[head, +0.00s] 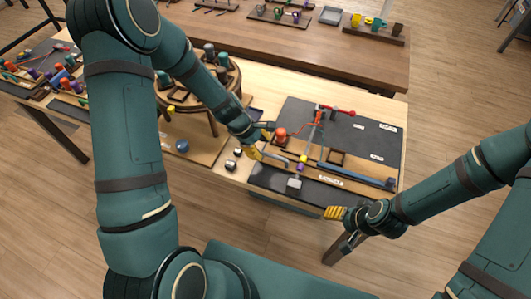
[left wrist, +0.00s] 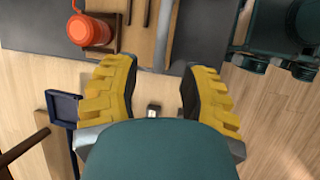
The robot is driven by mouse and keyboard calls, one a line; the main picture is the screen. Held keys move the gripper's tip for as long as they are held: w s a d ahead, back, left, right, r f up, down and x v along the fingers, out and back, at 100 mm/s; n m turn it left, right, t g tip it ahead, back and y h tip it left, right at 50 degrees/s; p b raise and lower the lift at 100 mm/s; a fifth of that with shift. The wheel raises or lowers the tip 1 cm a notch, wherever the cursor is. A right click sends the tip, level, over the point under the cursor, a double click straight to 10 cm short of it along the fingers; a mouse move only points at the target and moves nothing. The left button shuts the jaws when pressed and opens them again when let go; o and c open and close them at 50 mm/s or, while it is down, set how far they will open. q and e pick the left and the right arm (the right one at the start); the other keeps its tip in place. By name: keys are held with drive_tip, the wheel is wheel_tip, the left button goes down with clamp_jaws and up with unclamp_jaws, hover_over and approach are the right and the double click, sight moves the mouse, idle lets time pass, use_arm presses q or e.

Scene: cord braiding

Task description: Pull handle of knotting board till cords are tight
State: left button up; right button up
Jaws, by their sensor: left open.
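The knotting board (head: 345,178) is a wooden strip on a dark mat at the table's front edge. The grey bar also shows at the top of the left wrist view (left wrist: 165,35). Thin cords are too small to make out. My left gripper (head: 261,143) is open and empty, left of the bar. Its yellow fingers stand wide apart in the left wrist view (left wrist: 155,92). My right gripper (head: 335,212) hangs at the table's front edge; its fingers overlap.
An orange-red spool (head: 281,134) stands beside the board, close to my left gripper. A red-handled clamp (head: 336,110) is behind. A round wooden stand (head: 205,98) with bobbins is at left. A blue tray (left wrist: 62,108) lies left of my left fingers.

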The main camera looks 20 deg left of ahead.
sight(266, 154)
use_arm(q)
drive_tip(key=shift+x, duration=2)
drive_tip(key=shift+o, duration=0.3)
clamp_jaws()
drive_tip(key=shift+s, duration=0.1)
